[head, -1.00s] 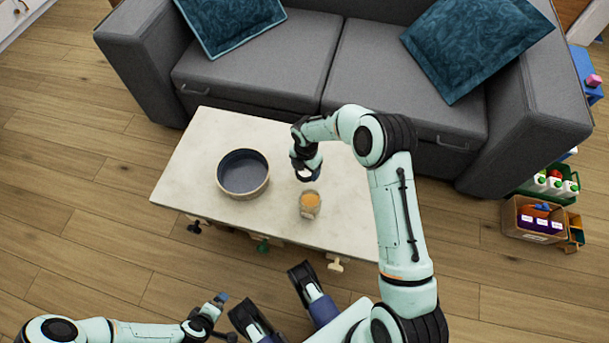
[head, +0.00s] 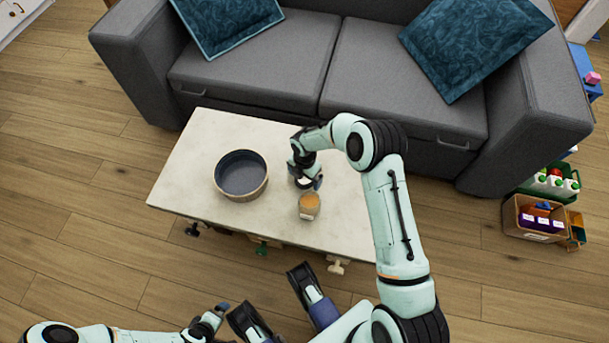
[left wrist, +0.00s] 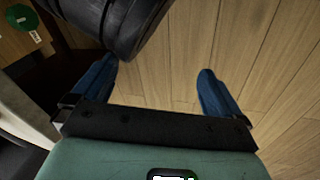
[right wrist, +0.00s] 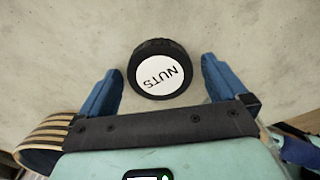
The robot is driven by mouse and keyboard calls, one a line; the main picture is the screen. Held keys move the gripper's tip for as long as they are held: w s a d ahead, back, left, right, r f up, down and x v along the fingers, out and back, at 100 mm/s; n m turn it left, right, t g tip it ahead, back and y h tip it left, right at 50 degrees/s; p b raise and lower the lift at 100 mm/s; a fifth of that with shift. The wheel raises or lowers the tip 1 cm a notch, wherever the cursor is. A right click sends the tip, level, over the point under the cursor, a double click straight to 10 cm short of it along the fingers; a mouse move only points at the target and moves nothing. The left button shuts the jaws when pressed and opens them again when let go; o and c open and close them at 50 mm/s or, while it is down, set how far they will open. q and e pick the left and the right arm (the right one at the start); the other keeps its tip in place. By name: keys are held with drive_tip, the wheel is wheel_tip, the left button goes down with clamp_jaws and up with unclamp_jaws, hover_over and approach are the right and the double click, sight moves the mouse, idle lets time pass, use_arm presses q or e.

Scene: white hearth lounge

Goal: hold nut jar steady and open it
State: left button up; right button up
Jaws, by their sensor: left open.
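Nothing touches the jar.
A round dark-lined bowl (head: 241,176) stands left of the jar on the coffee table (head: 190,180). Several knobs stick out along the table's near edge. A grey sofa (head: 250,75) is close behind. Crates with bottles (head: 542,182) stand on the right floor.

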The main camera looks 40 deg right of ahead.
drive_tip(key=shift+r, duration=0.2)
wheel_tip(320, 180, up, 5)
drive_tip(key=shift+f+p, duration=0.2)
drive_tip(key=shift+p, duration=0.55)
use_arm(q)
drive_tip(key=shift+s+d+r+p, duration=0.25)
drive_tip(key=shift+d+r, duration=0.1)
drive_tip(key=shift+r, duration=0.3)
drive_tip(key=shift+s+d+r+p, duration=0.2)
drive_tip(key=shift+d+r+p, duration=0.1)
drive_tip(key=shift+r, duration=0.4)
drive_tip(key=shift+s+d+r+p, duration=0.25)
drive_tip(key=shift+d+r, duration=0.1)
drive_tip(key=shift+r, duration=0.3)
use_arm(e)
wheel_tip(320, 180, up, 7)
drive_tip(key=shift+r, duration=0.2)
